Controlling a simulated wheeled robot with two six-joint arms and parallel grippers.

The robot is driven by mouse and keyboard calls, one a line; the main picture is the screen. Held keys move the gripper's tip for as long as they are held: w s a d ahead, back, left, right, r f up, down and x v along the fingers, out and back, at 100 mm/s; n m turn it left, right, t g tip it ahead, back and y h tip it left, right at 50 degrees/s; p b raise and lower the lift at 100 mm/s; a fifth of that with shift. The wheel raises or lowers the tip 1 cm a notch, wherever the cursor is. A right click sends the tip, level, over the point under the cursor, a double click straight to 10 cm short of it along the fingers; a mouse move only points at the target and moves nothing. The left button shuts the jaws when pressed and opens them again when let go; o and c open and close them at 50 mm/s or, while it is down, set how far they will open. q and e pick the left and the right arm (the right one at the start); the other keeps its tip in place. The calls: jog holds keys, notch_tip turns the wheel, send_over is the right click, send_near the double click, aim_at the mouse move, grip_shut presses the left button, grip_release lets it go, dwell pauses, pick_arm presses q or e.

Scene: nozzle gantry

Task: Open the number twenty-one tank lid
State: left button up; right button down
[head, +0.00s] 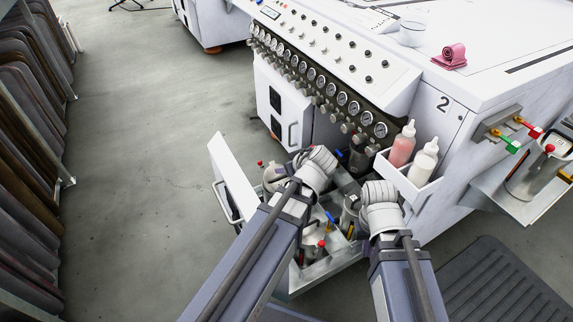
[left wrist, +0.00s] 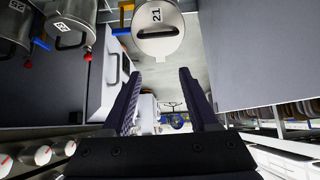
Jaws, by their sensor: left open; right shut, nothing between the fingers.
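The number twenty-one tank (left wrist: 160,38) shows at the top middle of the left wrist view, with "21" on its round grey lid and a thin handle across it. The lid looks shut; the top of the tank is cut off by the frame. My left gripper (left wrist: 160,75) is open and empty, its two dark fingers apart below the tank in the picture and not touching it. In the head view, my left wrist hides its fingers. My right gripper (head: 380,192) is over the right side of the drawer; its fingertips are mostly hidden. I cannot tell which tank is twenty-one in the head view.
An open drawer (head: 228,172) holds several tanks with red, blue and yellow fittings. Two other lidded tanks (left wrist: 70,28) sit at the upper left. A bottle tray (head: 405,180) hangs on the white machine (head: 480,110) above the drawer. Floor (head: 140,190) at left is clear.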

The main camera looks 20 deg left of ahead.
dwell(0.5)
pick_arm(q)
jog(key=p+v, duration=0.5)
jog(key=v, duration=0.3)
jog(key=shift+p, duration=0.3)
pick_arm(e)
notch_tip(320, 180, up, 6)
jog(key=shift+f, duration=0.15)
pick_arm(q)
jog(key=shift+f, duration=0.1)
jog(key=shift+c, duration=0.2)
